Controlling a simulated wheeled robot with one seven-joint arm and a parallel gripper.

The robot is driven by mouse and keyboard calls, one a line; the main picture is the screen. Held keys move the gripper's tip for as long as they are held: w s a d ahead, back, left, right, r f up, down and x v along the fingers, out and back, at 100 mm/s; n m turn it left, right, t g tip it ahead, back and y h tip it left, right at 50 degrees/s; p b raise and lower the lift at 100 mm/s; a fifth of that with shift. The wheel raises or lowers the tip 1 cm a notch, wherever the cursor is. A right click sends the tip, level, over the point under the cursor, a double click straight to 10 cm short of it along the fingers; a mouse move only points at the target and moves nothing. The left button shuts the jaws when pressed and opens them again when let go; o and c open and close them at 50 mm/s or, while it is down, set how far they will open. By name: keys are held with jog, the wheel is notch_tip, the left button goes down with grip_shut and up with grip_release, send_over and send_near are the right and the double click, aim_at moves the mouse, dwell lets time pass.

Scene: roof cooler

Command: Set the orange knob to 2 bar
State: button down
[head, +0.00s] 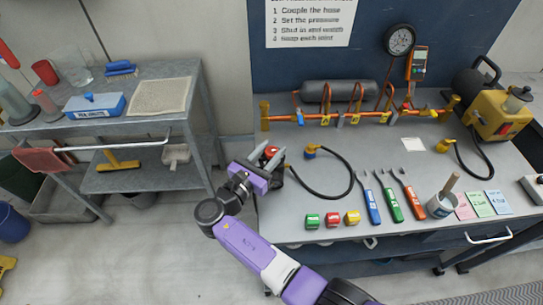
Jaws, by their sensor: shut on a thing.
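My gripper (267,157) is at the left end of the grey bench, with its fingers closed around a small orange-red round part, which I take to be the orange knob (272,150). The fingers and wrist cover much of it, and its marks and pointer cannot be read. A round dark gauge (399,40) stands above the pipework at the back of the bench. Its needle is too small to read.
A copper pipe (345,118) with several valves runs along the bench's back. A black hose (345,170) curls right of my gripper. A grey trolley (190,105) stands left, with floor between.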

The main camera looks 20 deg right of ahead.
aim_at(267, 155)
jog(key=shift+w+m+g+h+b, duration=0.15)
jog(key=shift+m+g+h+b, duration=0.25)
jog(key=shift+m+g+b, duration=0.35)
jog(key=shift+r+g+h, duration=0.1)
jog(key=shift+g+h, duration=0.2)
jog(key=shift+g, duration=0.15)
jog(key=c, duration=0.9)
grip_release()
jog(key=shift+c, duration=0.2)
jog(key=shift+b+v, duration=0.6)
jog(key=shift+v, duration=3.3)
